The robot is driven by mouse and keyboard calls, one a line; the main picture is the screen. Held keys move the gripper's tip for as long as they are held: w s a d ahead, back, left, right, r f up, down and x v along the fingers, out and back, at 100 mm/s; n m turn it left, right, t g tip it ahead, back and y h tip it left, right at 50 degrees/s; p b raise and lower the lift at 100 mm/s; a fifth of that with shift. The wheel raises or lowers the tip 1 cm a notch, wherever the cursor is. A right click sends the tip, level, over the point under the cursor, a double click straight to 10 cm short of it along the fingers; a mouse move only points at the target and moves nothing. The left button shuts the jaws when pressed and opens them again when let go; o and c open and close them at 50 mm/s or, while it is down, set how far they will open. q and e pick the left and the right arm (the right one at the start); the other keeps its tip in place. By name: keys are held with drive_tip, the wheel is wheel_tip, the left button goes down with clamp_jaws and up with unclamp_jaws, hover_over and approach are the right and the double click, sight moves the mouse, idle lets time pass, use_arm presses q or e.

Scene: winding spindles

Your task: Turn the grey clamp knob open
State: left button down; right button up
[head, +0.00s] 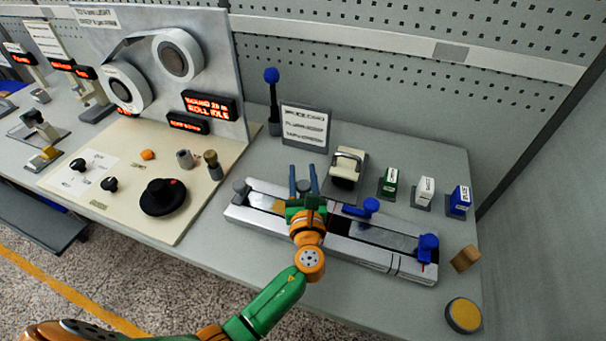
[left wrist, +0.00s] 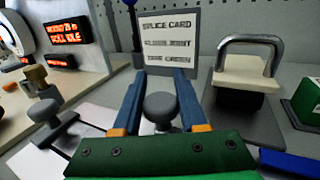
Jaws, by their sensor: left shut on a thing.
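A long pale splicing block (head: 385,258) lies on the bench with grey and blue clamps on it. My left gripper (head: 304,184) is over its left half, with its two blue fingers on either side of a grey clamp knob (left wrist: 160,104). The gripper is shut on this round-topped knob, which shows between the fingers in the left wrist view; its base is partly hidden by the green gripper body. A second grey knob (head: 240,187) stands at the block's left end, apart from the gripper. My right gripper is not in view.
Blue clamp knobs (head: 428,243) stand on the block's right half. Behind are a splice card (head: 304,125) and a device with a metal handle (head: 347,169). Green, white and blue boxes (head: 459,199) stand right. A winding panel (head: 150,60) with lit displays is left.

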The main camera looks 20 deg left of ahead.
sight(304, 191)
use_arm(q)
drive_tip(key=shift+c, duration=2.3)
unclamp_jaws()
drive_tip(key=v, duration=0.7)
drive_tip(key=shift+s+d+b, duration=0.1)
drive_tip(key=shift+b, duration=0.2)
drive_tip(key=shift+r, duration=0.1)
